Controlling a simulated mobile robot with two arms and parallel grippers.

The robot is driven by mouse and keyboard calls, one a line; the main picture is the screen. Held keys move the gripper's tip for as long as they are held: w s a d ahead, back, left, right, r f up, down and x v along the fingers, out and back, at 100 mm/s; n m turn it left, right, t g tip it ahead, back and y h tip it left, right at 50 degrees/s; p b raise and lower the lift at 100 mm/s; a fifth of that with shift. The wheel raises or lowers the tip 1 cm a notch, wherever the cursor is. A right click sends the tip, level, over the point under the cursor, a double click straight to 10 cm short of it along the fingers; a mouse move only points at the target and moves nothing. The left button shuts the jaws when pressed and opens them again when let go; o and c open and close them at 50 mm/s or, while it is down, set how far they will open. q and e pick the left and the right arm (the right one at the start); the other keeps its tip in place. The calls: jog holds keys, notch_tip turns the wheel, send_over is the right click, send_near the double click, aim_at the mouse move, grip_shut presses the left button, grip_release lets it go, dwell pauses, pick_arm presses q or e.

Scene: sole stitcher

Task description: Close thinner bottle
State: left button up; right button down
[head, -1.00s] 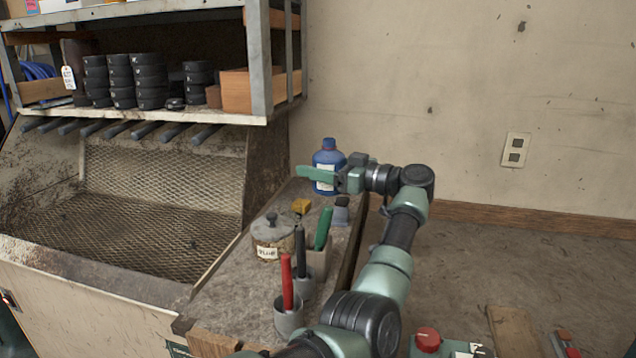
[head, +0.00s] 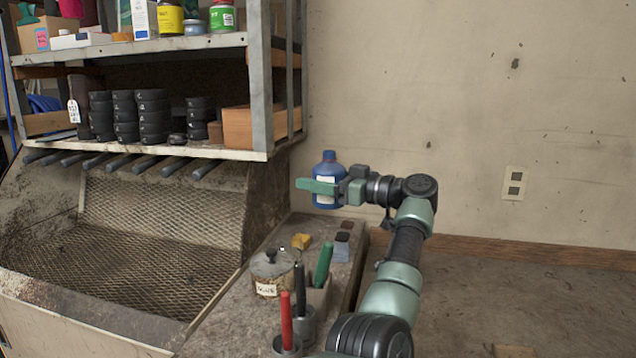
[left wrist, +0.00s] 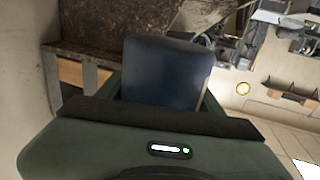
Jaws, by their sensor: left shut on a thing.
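The thinner bottle (head: 328,168) is blue with a pale label and a short neck. I cannot tell whether a cap is on it. My left gripper (head: 325,187) is shut around its body and holds it upright, apparently just above the far end of the narrow bench. The green jaw hides part of the label. In the left wrist view the bottle's dark blue body (left wrist: 165,72) fills the space at my left gripper (left wrist: 160,105). No separate cap can be made out. My right gripper is not in view.
The narrow bench (head: 225,335) holds a glue pot (head: 271,272), a yellow block (head: 301,241), a green-handled tool (head: 323,264) and a red-handled tool (head: 286,318) in holders. A shelf rack (head: 258,85) stands at left. The wall (head: 450,90) is behind the bottle.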

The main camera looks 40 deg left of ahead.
pick_arm(q)
jog(key=o, duration=0.7)
grip_shut()
